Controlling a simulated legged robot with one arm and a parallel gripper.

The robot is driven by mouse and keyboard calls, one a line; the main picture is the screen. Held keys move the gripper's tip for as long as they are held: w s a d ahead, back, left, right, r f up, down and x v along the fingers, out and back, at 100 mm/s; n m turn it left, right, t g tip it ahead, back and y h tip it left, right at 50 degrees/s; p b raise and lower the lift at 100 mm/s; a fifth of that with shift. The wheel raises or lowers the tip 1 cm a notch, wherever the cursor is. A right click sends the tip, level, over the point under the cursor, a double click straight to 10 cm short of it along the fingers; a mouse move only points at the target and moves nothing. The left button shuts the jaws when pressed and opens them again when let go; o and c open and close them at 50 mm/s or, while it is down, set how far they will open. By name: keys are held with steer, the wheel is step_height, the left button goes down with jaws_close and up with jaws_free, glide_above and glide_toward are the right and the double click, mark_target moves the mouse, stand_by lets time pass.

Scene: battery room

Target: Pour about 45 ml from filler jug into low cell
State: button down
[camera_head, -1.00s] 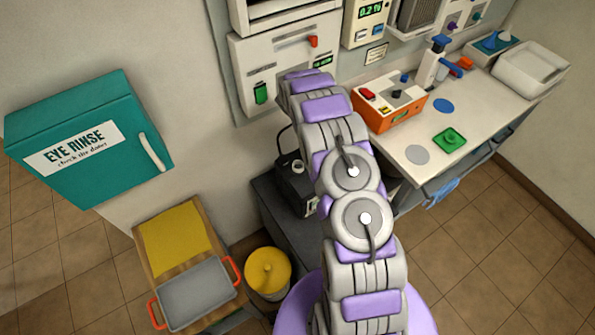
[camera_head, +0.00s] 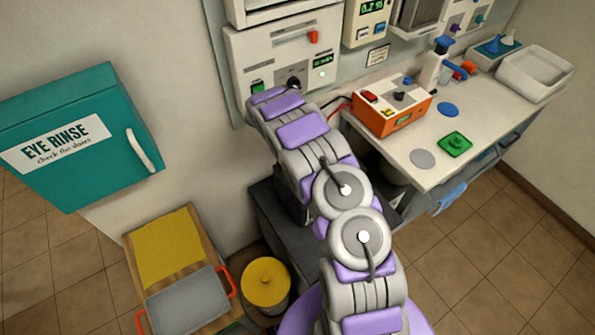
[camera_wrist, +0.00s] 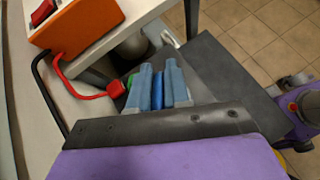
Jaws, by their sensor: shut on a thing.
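My gripper (camera_wrist: 158,90) shows in the wrist view with its light blue fingers closed on a narrow blue thing (camera_wrist: 157,92). Most of that thing is hidden, and I cannot tell whether it is the filler jug's handle. A bit of green (camera_wrist: 131,80) shows just beside the left finger. In the head view my arm hides the gripper and what it holds. I cannot make out the low cell in either view. A dark grey top (camera_head: 285,225) lies below the arm and also shows beyond the fingers in the wrist view (camera_wrist: 225,75).
An orange box (camera_head: 392,106) with red and black leads stands on the white bench (camera_head: 480,115). A red clamp (camera_wrist: 115,89) lies close to the left finger. A bottle with a blue head (camera_head: 435,65) and white tray (camera_head: 535,72) stand farther back. A yellow-lidded bin (camera_head: 266,282) stands lower left.

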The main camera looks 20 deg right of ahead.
steer(key=shift+w+a+g+h+b, duration=0.15)
steer(key=shift+a+g+h+b, duration=0.25)
steer(key=shift+h+b, duration=0.85)
stand_by(0.4)
steer(key=shift+d, duration=0.15)
steer(key=shift+s+d+b, duration=0.3)
steer(key=shift+d, duration=0.15)
stand_by(0.3)
steer(key=shift+w+a+h+b, duration=0.1)
steer(key=shift+h+b, duration=0.25)
steer(key=shift+b, duration=0.4)
stand_by(1.4)
steer(key=shift+d+r+p, duration=0.2)
steer(key=shift+r+p, duration=0.15)
steer(key=shift+p, duration=0.4)
steer(key=y+p, duration=0.2)
steer(key=d+y+p, duration=0.1)
steer(key=y+p, duration=0.1)
steer(key=p, duration=0.1)
steer(key=s+d+f+t+y+p, duration=0.1)
steer(key=y+p, duration=0.1)
steer(key=shift+p, duration=0.35)
